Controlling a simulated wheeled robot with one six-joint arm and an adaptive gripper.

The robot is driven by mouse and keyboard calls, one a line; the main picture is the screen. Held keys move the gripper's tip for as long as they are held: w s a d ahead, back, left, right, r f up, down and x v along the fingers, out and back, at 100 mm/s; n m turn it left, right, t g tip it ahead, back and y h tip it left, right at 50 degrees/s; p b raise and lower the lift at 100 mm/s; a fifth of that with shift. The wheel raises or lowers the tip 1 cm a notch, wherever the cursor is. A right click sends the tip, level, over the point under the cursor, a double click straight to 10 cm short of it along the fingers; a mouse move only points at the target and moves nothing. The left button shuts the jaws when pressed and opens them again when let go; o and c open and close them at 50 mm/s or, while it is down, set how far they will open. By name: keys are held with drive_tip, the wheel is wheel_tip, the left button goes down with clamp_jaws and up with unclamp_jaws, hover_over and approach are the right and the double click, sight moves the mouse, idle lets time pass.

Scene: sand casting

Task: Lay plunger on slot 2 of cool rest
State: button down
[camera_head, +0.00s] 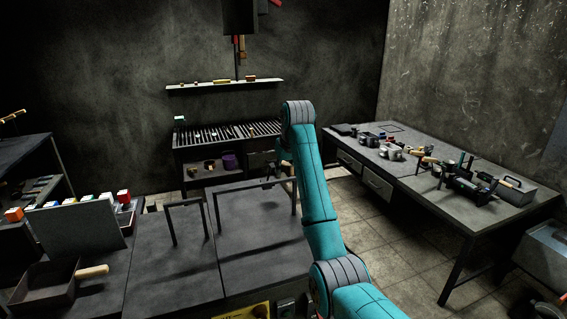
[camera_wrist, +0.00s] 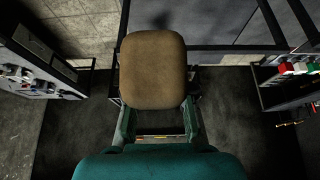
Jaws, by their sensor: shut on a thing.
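My gripper (camera_wrist: 157,112) is shut on a tan, rounded block-like thing in the wrist view, which I take to be the plunger (camera_wrist: 153,70). It sits between the two fingers and fills the upper middle of that view. Its far side and any shaft are hidden. In the head view my teal arm reaches toward the back bench and its links hide most of the gripper. A dark bench with a slatted top (camera_head: 222,133) stands at the back wall; it may be the cool rest. I cannot make out slot numbers.
A dark worktable with two upright frames (camera_head: 252,188) is in front. A long table (camera_head: 425,201) at right holds cups and tools. A wall shelf (camera_head: 225,86) hangs above the slatted bench. A tray with a wooden handle (camera_head: 44,290) is at lower left. Tiled floor (camera_head: 400,232) is clear.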

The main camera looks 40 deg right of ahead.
sight(288, 171)
drive_tip(key=shift+f, duration=2.9)
drive_tip(key=c, duration=0.9)
unclamp_jaws()
drive_tip(key=v, duration=0.7)
drive_tip(key=shift+s+r, duration=0.1)
drive_tip(key=shift+r, duration=0.15)
drive_tip(key=shift+a, duration=0.1)
